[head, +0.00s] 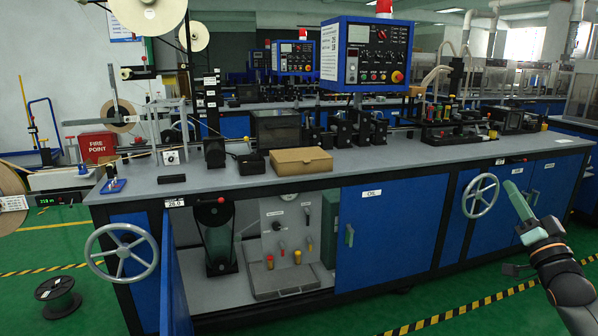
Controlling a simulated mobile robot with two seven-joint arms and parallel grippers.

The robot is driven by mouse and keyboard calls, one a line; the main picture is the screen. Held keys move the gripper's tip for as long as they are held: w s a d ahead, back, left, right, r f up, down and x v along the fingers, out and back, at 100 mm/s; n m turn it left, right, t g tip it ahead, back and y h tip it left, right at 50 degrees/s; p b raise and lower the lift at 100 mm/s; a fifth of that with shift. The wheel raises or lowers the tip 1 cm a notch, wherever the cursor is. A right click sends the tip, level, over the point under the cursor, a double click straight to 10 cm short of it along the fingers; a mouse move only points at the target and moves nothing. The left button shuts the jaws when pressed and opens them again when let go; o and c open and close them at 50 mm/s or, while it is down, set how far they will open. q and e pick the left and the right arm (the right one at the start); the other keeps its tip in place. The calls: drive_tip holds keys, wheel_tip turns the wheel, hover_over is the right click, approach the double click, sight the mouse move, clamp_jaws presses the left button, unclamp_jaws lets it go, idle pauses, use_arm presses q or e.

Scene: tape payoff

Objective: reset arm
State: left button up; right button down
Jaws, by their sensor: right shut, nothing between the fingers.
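My right gripper (513,190) is at the right side of the head view, with its black arm coming in from the lower right. Its long pale green fingers lie together and point up and left. Nothing shows between them. It hangs in front of the blue cabinet doors, close to the right handwheel (481,196) in the picture; whether it touches the wheel I cannot tell. My left gripper is not in view. No part labelled as a reset arm can be made out.
A long grey-topped machine bench (400,154) crosses the view, carrying a cardboard box (301,161) and a blue control panel (366,53). A left handwheel (122,252) and an open lower cabinet (262,293) are at its front. A black spool (57,297) lies on the green floor.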

drive_tip(key=d+f+n+g+h, duration=0.6)
drive_tip(key=d+f+n+g, duration=0.15)
drive_tip(key=f, duration=0.45)
drive_tip(key=s+a+f+n+g+y, duration=0.1)
drive_tip(key=s+a+f+g+y, duration=0.15)
drive_tip(key=s+a+f, duration=0.7)
drive_tip(key=s+a+f+n+g+y, duration=0.1)
drive_tip(key=s+a+f+n+y, duration=0.2)
drive_tip(key=a+f, duration=1.2)
drive_tip(key=s+a+f+m+g+y, duration=0.2)
drive_tip(key=s+a+f, duration=0.2)
drive_tip(key=s+a, duration=0.5)
drive_tip(key=s+a+f+m+g+y, duration=0.1)
drive_tip(key=s+a+f, duration=0.35)
drive_tip(key=s, duration=0.75)
use_arm(q)
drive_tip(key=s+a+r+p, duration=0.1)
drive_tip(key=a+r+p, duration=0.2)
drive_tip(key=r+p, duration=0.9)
drive_tip(key=p, duration=0.4)
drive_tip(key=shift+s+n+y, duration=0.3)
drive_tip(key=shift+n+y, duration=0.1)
use_arm(e)
wheel_tip(320, 180, up, 13)
drive_tip(key=s+d, duration=0.2)
drive_tip(key=shift+s+f+m, duration=0.15)
drive_tip(key=shift+s+m, duration=0.15)
drive_tip(key=shift+m, duration=0.15)
